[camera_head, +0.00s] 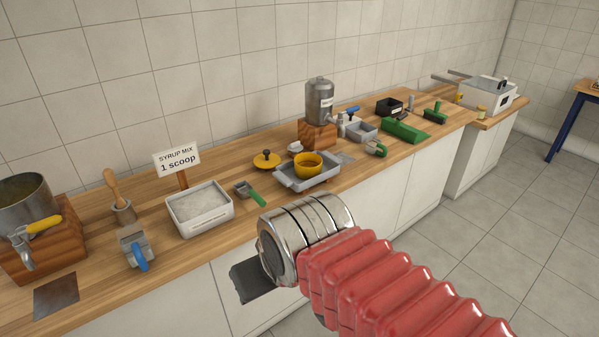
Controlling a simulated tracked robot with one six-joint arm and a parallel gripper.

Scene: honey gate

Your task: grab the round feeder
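A round yellow feeder-like bowl (308,165) sits upright in a shallow grey tray (289,184) on the wooden counter. A yellow lid with a dark knob (267,159) lies just left of it on the counter. My arm reaches in from the lower right, with a red ribbed sleeve and a chrome wrist. My gripper (250,283) shows only as a dark block beyond the wrist, in front of the counter's edge, apart from the bowl. Its fingers are hidden or too dark to make out. I see nothing held in it.
Left of the bowl are a green-handled scoop (250,193), a white bin (199,211) and a "SYRUP MIX 1 scoop" sign (177,160). A metal dispenser (319,103) on a wooden block stands behind the bowl. Green tools (404,131) lie to the right. The floor at right is clear.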

